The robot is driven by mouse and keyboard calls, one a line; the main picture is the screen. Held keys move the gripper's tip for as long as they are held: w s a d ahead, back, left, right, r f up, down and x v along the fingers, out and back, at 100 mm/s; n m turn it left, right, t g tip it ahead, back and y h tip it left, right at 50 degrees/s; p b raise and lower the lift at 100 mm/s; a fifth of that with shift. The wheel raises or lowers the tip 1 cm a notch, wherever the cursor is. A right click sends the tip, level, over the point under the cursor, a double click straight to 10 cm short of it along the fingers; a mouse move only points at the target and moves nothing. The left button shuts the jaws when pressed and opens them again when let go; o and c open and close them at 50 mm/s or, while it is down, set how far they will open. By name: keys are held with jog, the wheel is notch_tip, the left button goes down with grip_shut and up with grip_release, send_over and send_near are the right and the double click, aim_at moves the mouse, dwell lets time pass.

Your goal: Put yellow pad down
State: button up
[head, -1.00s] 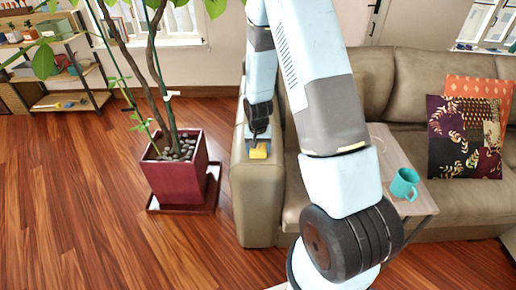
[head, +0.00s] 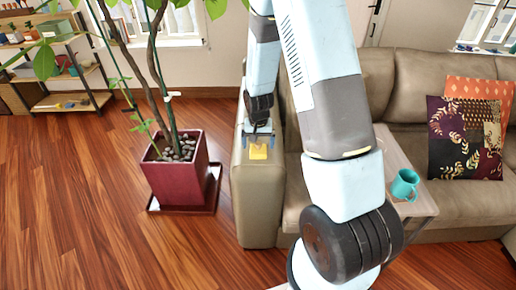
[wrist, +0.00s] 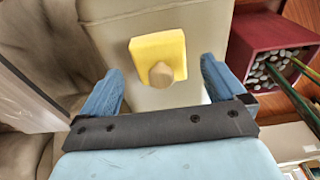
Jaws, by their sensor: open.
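The yellow pad (head: 258,152) lies on the top of the sofa's left armrest (head: 257,190). In the wrist view the yellow pad (wrist: 173,50) shows as a small square with a round tan knob (wrist: 162,75) on it. My gripper (head: 258,139) is just behind the pad, above the armrest. In the wrist view my gripper (wrist: 160,82) has its two blue fingers wide apart, with nothing between them. The pad is ahead of the fingertips and apart from both fingers.
A potted plant in a red square pot (head: 178,175) stands on the floor left of the armrest. A small table (head: 423,207) with a teal mug (head: 404,185) stands before the sofa seat. Patterned cushions (head: 465,138) lie at right. Wooden floor is clear at left.

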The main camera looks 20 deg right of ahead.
notch_tip(320, 180, up, 9)
jog(key=s, duration=0.1)
notch_tip(320, 180, up, 19)
jog(key=n+t, duration=0.2)
send_over(258, 152)
jog(key=s, duration=1)
jog(key=s+r+t, duration=0.1)
jog(key=s+r, duration=0.4)
jog(key=s, duration=0.3)
jog(key=s+r+n+t, duration=0.1)
jog(key=s+r, duration=0.4)
jog(key=s, duration=0.3)
jog(key=shift+s+d+r+n, duration=0.15)
jog(key=shift+s+d+n, duration=0.15)
